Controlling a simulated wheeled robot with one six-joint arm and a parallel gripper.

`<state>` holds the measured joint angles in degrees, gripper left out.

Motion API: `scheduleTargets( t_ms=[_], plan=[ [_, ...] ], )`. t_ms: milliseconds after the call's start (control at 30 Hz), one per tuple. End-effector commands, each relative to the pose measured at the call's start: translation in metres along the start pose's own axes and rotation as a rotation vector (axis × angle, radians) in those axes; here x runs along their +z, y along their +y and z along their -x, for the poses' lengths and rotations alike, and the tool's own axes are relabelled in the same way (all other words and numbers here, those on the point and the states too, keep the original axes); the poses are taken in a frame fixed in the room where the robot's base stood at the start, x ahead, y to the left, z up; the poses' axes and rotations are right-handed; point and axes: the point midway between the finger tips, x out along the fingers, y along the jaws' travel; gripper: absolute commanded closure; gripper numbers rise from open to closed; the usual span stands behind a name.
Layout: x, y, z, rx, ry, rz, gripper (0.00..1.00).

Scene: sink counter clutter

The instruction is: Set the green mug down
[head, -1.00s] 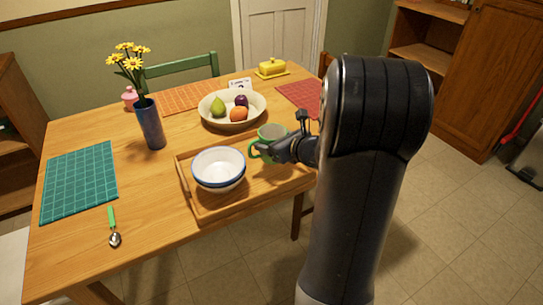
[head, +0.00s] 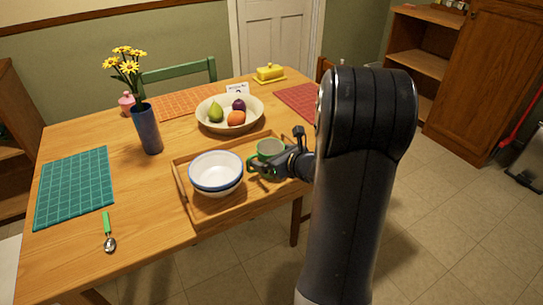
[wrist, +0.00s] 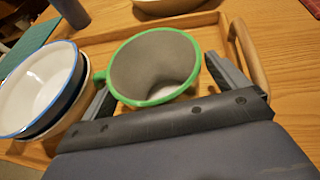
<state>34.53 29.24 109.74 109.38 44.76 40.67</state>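The green mug (head: 268,147) is upright at the right end of the wooden tray (head: 205,214), just right of the white bowls. In the wrist view the mug (wrist: 152,68) shows its green rim and grey inside, with its handle toward the bowls. My gripper (head: 277,153) has one finger on each side of the mug and is shut on it. In the wrist view the right finger sits close against the mug's side, and the left finger is partly hidden by the mug. The mug's base is hidden, so I cannot tell whether it touches the tray.
Stacked white bowls with blue rims (head: 216,173) stand close left of the mug. A fruit bowl (head: 229,114) is behind the tray. The tray's wooden handle (wrist: 250,55) is just right of my gripper. A blue vase (head: 146,130) stands farther left.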

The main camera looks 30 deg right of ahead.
Motion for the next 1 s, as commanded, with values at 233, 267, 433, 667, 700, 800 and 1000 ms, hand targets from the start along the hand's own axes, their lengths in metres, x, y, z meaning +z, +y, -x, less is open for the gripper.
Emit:
scheduleTargets(
  t_ms=[233, 267, 433, 667, 700, 800, 1000],
  plan=[
    [0.001, 0.000, 0.000, 0.000, 0.000, 0.000, 0.06],
    [0.002, 0.000, 0.001, 0.000, 0.000, 0.000, 0.06],
    [0.004, -0.001, 0.020, -0.003, -0.001, 0.000, 0.06],
    [0.005, -0.002, 0.072, -0.006, -0.001, -0.001, 0.06],
    [0.004, -0.001, 0.081, -0.006, 0.000, -0.001, 0.06],
    [0.004, -0.001, 0.098, -0.005, -0.001, -0.001, 0.06],
    [0.003, 0.000, 0.117, -0.001, 0.000, -0.001, 0.06]
  ],
)
